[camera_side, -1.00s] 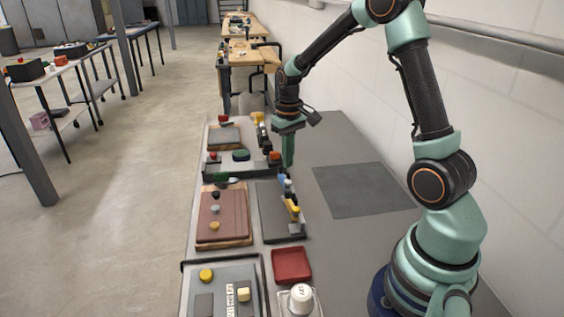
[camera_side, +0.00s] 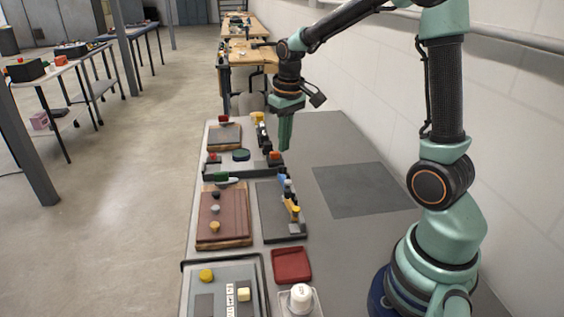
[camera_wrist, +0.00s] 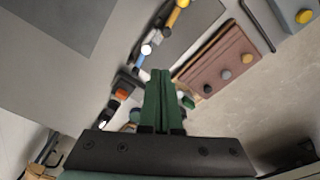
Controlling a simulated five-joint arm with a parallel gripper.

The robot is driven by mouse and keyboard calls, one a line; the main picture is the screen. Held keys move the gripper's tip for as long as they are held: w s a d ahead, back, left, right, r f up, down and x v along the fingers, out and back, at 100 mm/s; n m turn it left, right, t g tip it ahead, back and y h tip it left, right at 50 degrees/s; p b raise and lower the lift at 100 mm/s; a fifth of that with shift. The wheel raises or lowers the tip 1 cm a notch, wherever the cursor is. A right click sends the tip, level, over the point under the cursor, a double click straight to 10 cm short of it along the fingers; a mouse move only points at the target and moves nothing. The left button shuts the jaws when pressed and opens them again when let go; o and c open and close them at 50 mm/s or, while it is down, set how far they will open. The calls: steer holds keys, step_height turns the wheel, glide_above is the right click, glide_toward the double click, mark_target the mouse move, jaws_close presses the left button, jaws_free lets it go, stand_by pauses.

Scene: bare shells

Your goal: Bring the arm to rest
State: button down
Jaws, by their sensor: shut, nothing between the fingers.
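My gripper (camera_side: 285,146) is shut and empty, pointing down above the far part of the grey table (camera_side: 330,141). In the side view its fingertips are close in line with the small black, orange and green items, and I cannot tell the exact gap. In the wrist view the two green fingers of my gripper (camera_wrist: 161,74) are together with nothing between them. My arm arches from its base at the right up and over to the gripper.
A brown board with knobs (camera_side: 223,219) and a dark board with coloured pieces (camera_side: 282,211) lie nearer. A red tray (camera_side: 291,265), a white knob (camera_side: 301,296) and a grey panel (camera_side: 205,306) are at the front. A dark mat (camera_side: 362,190) on the right is bare. A wall runs along the right.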

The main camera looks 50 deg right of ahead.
steer(key=s+a+r+n+t, duration=0.2)
steer(key=s+a+r+t, duration=0.2)
steer(key=s+a+r, duration=0.3)
steer(key=shift+s+a+r, duration=0.35)
steer(key=shift+s+a, duration=1.25)
steer(key=shift+a, duration=0.5)
